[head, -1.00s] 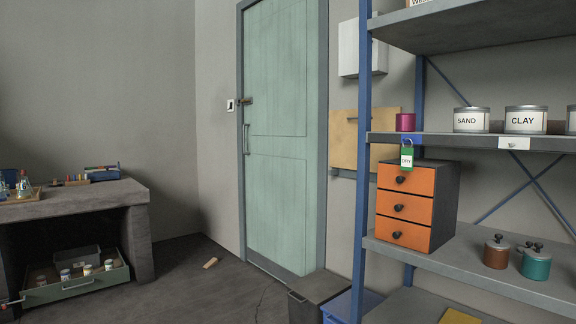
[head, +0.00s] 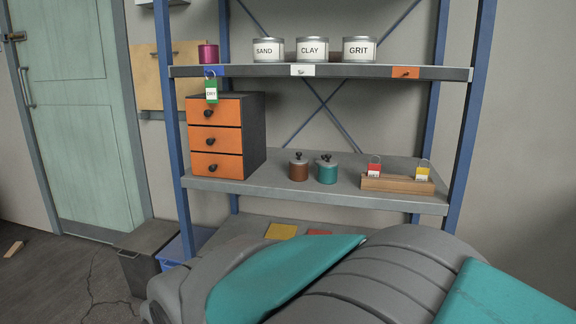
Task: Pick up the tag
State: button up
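Three tags show in the head view. A green tag (head: 211,92) with a white label and a ring hangs from the upper shelf's front edge, in front of the orange drawer unit. A red and white tag (head: 374,171) and a yellow and white tag (head: 422,173) stand in a wooden block (head: 397,184) at the right end of the middle shelf. Each of these also has a ring on top. My arm fills the lower part of the view, but my gripper is not in view.
The orange drawer unit (head: 214,139) stands on the middle shelf (head: 300,193). A brown jar (head: 298,170) and a teal jar (head: 326,172) stand between it and the block. SAND (head: 268,50), CLAY (head: 312,50) and GRIT (head: 359,50) tins stand above. Blue posts (head: 467,105) frame the shelves.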

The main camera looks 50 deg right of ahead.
aim_at(422, 174)
jog(key=z, duration=2.35)
jog(key=k, duration=0.1)
jog(key=i, duration=0.1)
